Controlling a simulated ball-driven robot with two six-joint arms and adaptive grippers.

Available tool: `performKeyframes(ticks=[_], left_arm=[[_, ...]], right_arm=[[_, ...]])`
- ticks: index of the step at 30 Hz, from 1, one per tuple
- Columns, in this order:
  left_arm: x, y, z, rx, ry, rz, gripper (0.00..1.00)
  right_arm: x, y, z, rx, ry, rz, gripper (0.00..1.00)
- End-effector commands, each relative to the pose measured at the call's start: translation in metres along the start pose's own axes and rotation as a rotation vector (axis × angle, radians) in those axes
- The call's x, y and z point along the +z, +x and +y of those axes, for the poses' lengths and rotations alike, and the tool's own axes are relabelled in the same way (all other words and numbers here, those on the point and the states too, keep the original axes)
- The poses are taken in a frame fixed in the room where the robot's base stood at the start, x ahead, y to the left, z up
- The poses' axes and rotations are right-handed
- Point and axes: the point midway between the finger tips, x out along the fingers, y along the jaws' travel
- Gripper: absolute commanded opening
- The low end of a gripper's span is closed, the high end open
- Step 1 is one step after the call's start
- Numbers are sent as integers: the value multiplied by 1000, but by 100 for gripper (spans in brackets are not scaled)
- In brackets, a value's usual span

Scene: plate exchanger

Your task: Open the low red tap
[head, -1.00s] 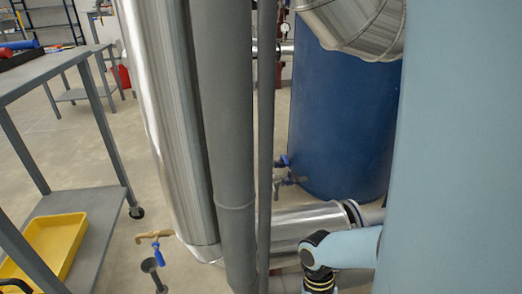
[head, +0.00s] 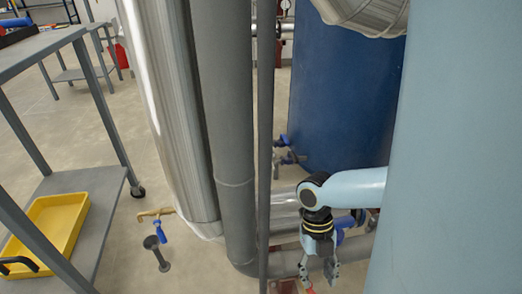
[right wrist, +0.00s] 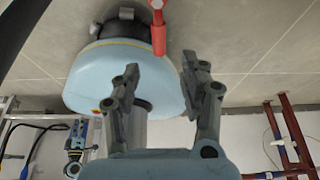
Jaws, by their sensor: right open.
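The low red tap's lever (right wrist: 158,36) shows at the top of the right wrist view, just beyond and between the fingertips. In the head view a bit of red (head: 308,289) shows at the bottom edge, by my right gripper. My right gripper (head: 318,275) points down beside the grey pipes, its fingers apart and empty. The fingers also show in the right wrist view (right wrist: 162,63), with a gap to the lever. A blue and dark gripper-like part (right wrist: 76,140), possibly my left gripper, shows small at lower left there; its jaws are unclear.
Grey vertical pipes (head: 232,140) stand left of my right arm; a blue tank (head: 335,100) stands behind. A brass tap with blue handle (head: 160,222) sits low at left. A yellow tray (head: 62,215) lies on the grey cart's lower shelf (head: 105,190).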

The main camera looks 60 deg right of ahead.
Motion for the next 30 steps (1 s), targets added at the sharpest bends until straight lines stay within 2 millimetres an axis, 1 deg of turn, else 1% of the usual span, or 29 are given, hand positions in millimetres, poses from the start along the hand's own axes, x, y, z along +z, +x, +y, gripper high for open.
performKeyframes(ticks=[1,3,6,9,30], left_arm=[[0,0,0,0,0,0,40],[0,0,0,0,0,0,40],[0,0,0,0,0,0,40],[0,0,0,0,0,0,40],[0,0,0,0,0,-1,40]], right_arm=[[0,-10,0,-2,-4,-1,43],[1,-22,-1,-2,-3,-2,43],[0,-32,0,-2,-2,0,43],[0,-38,0,-1,-1,1,43],[-1,-38,0,-1,0,2,43]])
